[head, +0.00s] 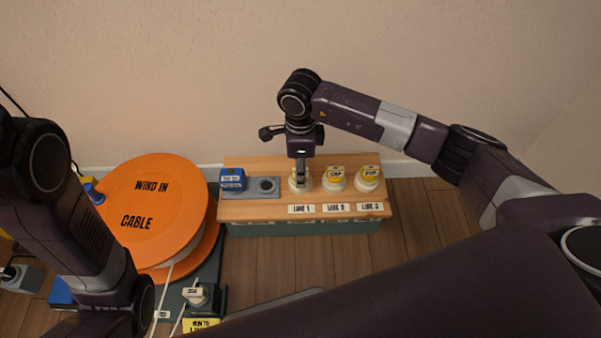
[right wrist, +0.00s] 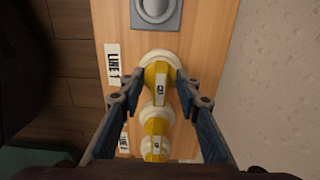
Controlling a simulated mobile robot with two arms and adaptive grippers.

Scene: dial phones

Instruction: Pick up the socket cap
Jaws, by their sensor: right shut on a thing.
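Three socket caps with yellow tops and cream round bases stand in a row on a wooden-topped bench (head: 250,210), behind the labels LINE 1, LINE 2 and LINE 3. My right gripper (head: 301,178) points down over the LINE 1 cap (head: 293,186) and hides most of it. In the right wrist view my right gripper (right wrist: 161,84) is shut on this cap's yellow grip (right wrist: 160,85), a finger on each side. I cannot tell whether the cap is raised off the bench. The LINE 2 cap (head: 334,180) and LINE 3 cap (head: 369,178) stand to the right. My left gripper is out of view.
A grey plate with a dark round socket (head: 266,185) and a blue labelled block (head: 232,180) sit left of the caps. A large orange cable reel (head: 150,215) stands further left. A white plug (head: 195,295) sits in front of it. The wall is close behind the bench.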

